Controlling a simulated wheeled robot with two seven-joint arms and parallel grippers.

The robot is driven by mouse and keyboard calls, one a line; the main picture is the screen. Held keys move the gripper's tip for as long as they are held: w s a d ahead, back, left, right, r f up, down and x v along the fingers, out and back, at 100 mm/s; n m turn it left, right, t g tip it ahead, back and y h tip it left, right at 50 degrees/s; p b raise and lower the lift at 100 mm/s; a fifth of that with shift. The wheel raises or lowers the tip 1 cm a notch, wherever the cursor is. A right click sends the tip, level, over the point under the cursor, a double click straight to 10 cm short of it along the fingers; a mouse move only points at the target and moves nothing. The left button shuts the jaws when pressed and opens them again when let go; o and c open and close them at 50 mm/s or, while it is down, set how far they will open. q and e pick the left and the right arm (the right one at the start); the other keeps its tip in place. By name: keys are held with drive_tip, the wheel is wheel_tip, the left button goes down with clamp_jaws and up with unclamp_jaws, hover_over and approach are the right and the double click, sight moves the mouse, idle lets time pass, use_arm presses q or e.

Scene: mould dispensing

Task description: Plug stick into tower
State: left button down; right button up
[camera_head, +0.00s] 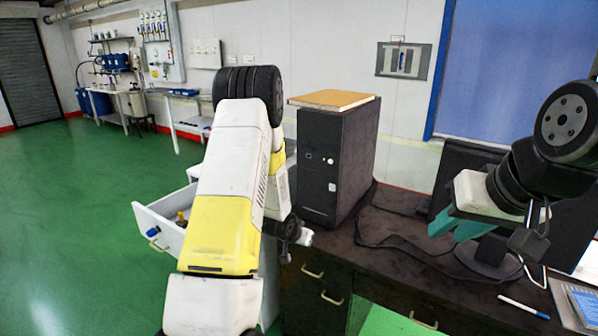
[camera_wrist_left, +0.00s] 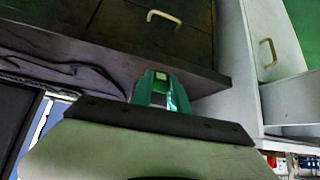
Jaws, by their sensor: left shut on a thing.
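The tower (camera_head: 338,165) is a black computer case standing upright on the dark desk, with its front panel and ports facing left. In the left wrist view the teal fingers of my left gripper (camera_wrist_left: 162,92) are close together below the desk edge. A small pale green piece, seemingly the stick (camera_wrist_left: 160,77), shows between them; most of it is hidden. My right gripper (camera_head: 463,226) has teal fingers spread apart and empty, above the desk right of the tower.
A tan board or book (camera_head: 332,98) lies on the tower. An open white drawer (camera_head: 160,232) with small items is at left. Black cables (camera_head: 395,240), a monitor (camera_head: 470,190) and a pen (camera_head: 524,307) are on the desk (camera_head: 395,275).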

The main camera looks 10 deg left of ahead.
use_arm(q)
drive_tip(key=w+a+r+m+t+h, duration=0.1)
drive_tip(key=w+a+r+t, duration=0.15)
drive_tip(key=r, duration=0.45)
drive_tip(key=w+a+r+t+h, duration=0.2)
drive_tip(key=w+r+t, duration=0.1)
drive_tip(key=r, duration=0.4)
drive_tip(key=w+a+r+m+t+h, duration=0.1)
drive_tip(key=w+a+r+t, duration=0.15)
drive_tip(key=r, duration=0.45)
drive_tip(key=x, duration=0.7)
drive_tip(key=shift+w+r+t, duration=0.2)
drive_tip(key=shift+r+t, duration=0.2)
drive_tip(key=shift+x, duration=0.9)
idle(0.6)
drive_tip(key=c, duration=1.2)
unclamp_jaws()
drive_tip(key=shift+s, duration=0.1)
